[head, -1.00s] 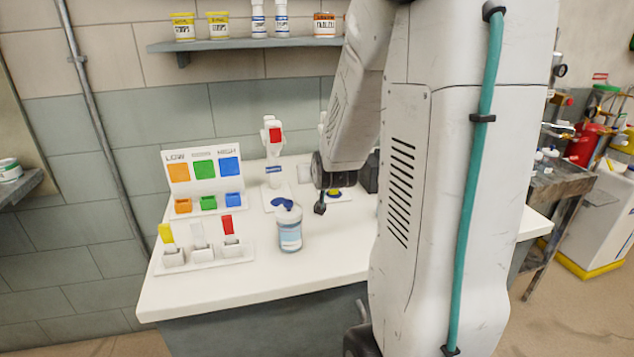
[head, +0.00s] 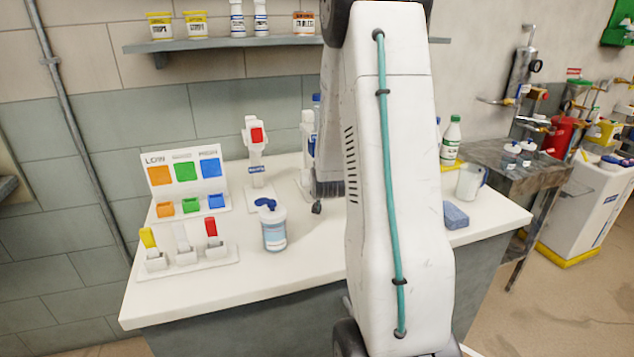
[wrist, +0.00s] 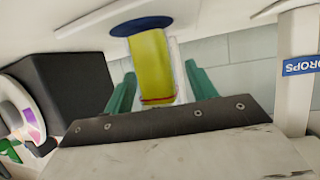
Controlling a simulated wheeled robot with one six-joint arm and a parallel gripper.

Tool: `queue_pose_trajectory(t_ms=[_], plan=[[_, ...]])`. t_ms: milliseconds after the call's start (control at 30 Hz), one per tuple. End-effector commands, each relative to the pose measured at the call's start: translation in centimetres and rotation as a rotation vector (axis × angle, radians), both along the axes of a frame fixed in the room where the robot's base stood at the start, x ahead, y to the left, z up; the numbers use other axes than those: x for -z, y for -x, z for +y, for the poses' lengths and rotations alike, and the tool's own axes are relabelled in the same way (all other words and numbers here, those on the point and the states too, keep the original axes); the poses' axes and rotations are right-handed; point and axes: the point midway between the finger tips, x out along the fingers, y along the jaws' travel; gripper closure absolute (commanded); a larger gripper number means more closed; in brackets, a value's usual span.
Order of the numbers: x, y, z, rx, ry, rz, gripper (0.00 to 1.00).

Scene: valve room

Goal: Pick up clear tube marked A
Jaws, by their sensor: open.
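I cannot make out a tube marked A in either view. In the head view a white rack (head: 215,262) holds a yellow piece (head: 147,238), a pale, see-through-looking piece (head: 181,238) and a red piece (head: 211,227) upright; no letter is legible on them. My gripper (wrist: 160,72) shows in the wrist view with its two teal fingers apart. A yellow object (wrist: 152,62) on a dark blue disc (wrist: 141,26) shows between the fingers; I cannot tell whether they touch it. A pale edge shows behind it. In the head view my arm hides the gripper.
A blue-lidded tub (head: 274,232) stands on the counter left of my arm. A colour panel (head: 186,185) and a white dispenser (head: 254,150) stand behind. A dark box (wrist: 70,95) is close in the wrist view. Right lie a blue sponge (head: 455,216) and a white mug (head: 469,182).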

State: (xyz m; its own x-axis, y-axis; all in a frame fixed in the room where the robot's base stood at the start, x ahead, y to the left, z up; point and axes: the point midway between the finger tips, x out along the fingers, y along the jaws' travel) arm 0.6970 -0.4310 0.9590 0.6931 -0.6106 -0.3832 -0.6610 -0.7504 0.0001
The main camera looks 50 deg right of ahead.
Motion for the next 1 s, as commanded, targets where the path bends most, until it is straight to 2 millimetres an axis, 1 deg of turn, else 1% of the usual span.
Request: queue_pose_trajectory(t_ms=[200, 267, 300, 367, 400, 433, 467, 767, 1000], plan=[[0.0, -0.1, -0.1, 0.000, 0.000, 0.000, 0.43], [0.0, -0.1, -0.1, 0.000, 0.000, 0.000, 0.60], [0.0, -0.1, -0.1, 0.000, 0.000, 0.000, 0.71], [0.0, -0.1, 0.0, 0.000, 0.000, 0.000, 0.88], [0.0, -0.1, 0.0, 0.000, 0.000, 0.000, 0.93], [0.0, -0.1, 0.0, 0.000, 0.000, 0.000, 0.93], [0.0, -0.1, -0.1, 0.000, 0.001, -0.001, 0.97], [-0.3, -0.2, 0.2, -0.003, 0.000, -0.001, 0.97], [-0.3, 0.8, 1.3, 0.002, 0.001, -0.001, 0.97]])
